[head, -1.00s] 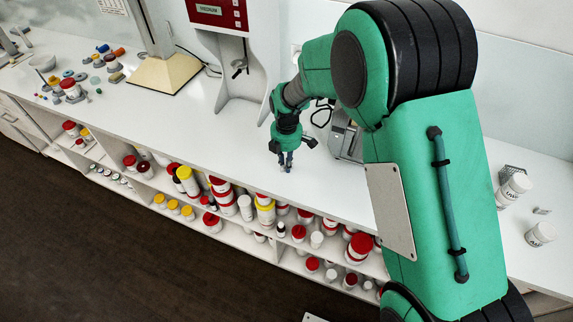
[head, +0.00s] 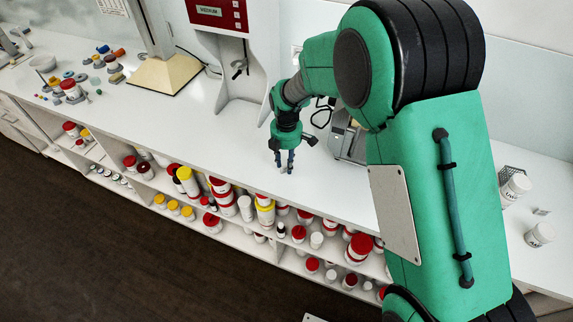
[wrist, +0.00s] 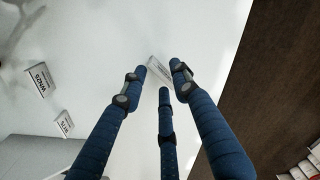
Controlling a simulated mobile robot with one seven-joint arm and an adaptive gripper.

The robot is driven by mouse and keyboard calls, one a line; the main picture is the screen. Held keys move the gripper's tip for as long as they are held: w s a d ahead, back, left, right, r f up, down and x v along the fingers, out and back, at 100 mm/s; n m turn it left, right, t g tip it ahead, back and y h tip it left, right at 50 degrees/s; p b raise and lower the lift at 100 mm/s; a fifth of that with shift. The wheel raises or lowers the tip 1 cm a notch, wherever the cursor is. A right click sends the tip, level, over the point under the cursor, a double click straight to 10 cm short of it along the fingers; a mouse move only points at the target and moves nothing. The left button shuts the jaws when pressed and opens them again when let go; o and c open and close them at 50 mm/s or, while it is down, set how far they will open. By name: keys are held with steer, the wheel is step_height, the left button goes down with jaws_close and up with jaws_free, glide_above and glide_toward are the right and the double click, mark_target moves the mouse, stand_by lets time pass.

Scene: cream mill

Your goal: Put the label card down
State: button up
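The label card (wrist: 160,71) is a small pale card with print along it. In the wrist view it shows between and beyond the fingertips, against the white counter. My gripper (wrist: 160,78) has blue fingers, spread apart around the card, with gaps between the fingertips and it. In the head view my gripper (head: 284,168) points down at the counter, near its front edge. The card is too small there to make out clearly, and part of it is hidden by the fingers in the wrist view.
Two other printed cards, one (wrist: 39,80) and another (wrist: 64,122), lie on the counter (head: 235,150). A dispenser with a red panel (head: 218,14) stands behind. Shelves below hold several jars. White tubs (head: 540,235) stand at the right.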

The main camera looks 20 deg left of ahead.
mark_target(286, 171)
step_height(286, 171, up, 11)
steer(key=p, duration=0.1)
steer(key=shift+f+p, duration=0.15)
steer(key=shift+p, duration=0.15)
stand_by(0.6)
steer(key=s+d+r+m+t+y, duration=0.1)
steer(key=s+d+r+m, duration=0.35)
steer(key=d+r, duration=0.8)
steer(key=s+d+r+m+t, duration=0.1)
steer(key=d+r+m+t, duration=0.1)
steer(key=d+r+m, duration=1)
steer(key=s+d+r+m+t+h, duration=0.1)
steer(key=s+d+m, duration=0.9)
steer(key=s+d, duration=1.1)
steer(key=shift+d+t, duration=0.8)
steer(key=shift+d, duration=0.05)
